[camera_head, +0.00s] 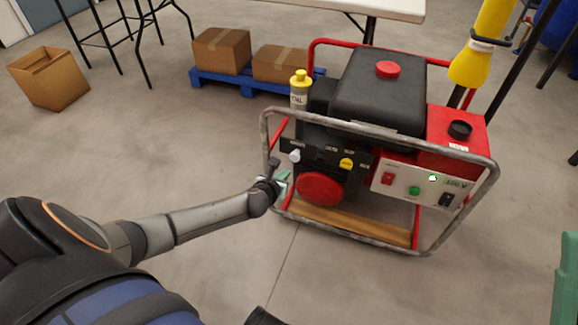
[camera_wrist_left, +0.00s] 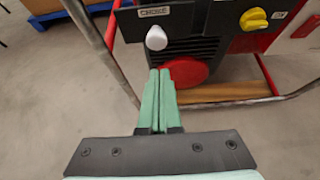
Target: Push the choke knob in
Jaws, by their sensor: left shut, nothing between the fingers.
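The choke knob is a small whitish knob (camera_head: 295,155) on the dark front panel of the generator (camera_head: 380,92), under a label. In the left wrist view the choke knob (camera_wrist_left: 156,38) sits under a label reading CHOKE. My left gripper (camera_head: 284,176) is shut and empty, just left of and below the knob in the head view. In the left wrist view its green fingertips (camera_wrist_left: 158,72) are together, pointing at the panel, below the knob in the picture. I cannot tell the exact gap between tips and knob. My right gripper does not show.
A grey tube frame (camera_head: 268,150) runs around the generator, close beside my left wrist. A yellow knob (camera_head: 346,164) and a red disc (camera_head: 320,188) are near the choke. A yellow-capped bottle (camera_head: 300,92) stands behind. Open floor lies in front.

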